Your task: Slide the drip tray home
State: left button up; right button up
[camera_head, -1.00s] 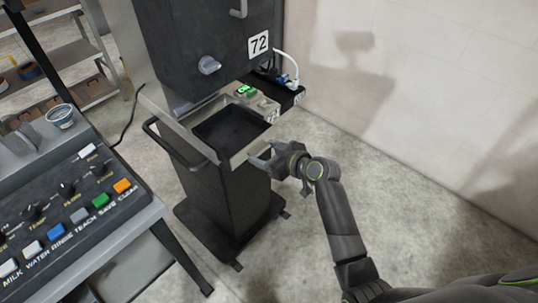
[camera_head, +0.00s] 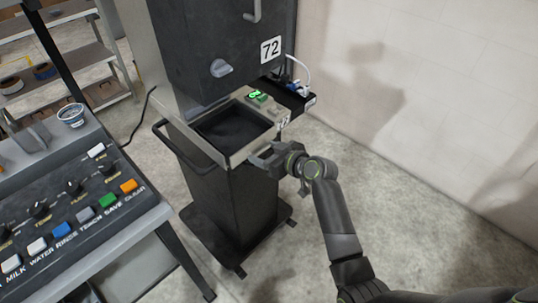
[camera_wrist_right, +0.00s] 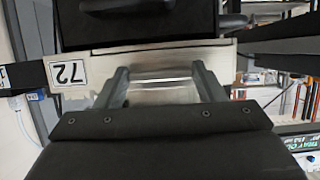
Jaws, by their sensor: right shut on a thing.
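The drip tray (camera_head: 232,127) is a dark shallow tray with a pale metal rim, sitting under the black dispenser marked 72 and showing in front of it. My right gripper (camera_head: 264,157) is at the tray's front edge, on its right-hand part. In the right wrist view, its two fingers (camera_wrist_right: 162,88) reach to the pale metal front (camera_wrist_right: 162,72) and are shut on a part of it. The exact grip is partly hidden by the gripper. My left gripper is not in view.
The dispenser (camera_head: 222,68) stands above a black cabinet (camera_head: 232,205) with a side bar handle. A small black shelf (camera_head: 290,92) with cables is at its right. A button panel (camera_head: 75,210) stands at the left. The floor at right is clear.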

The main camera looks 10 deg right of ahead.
jog(key=shift+w+a, duration=0.25)
jog(key=shift+w, duration=0.05)
jog(key=o, duration=1.5)
jog(key=shift+c, duration=0.2)
jog(key=shift+s+d, duration=0.1)
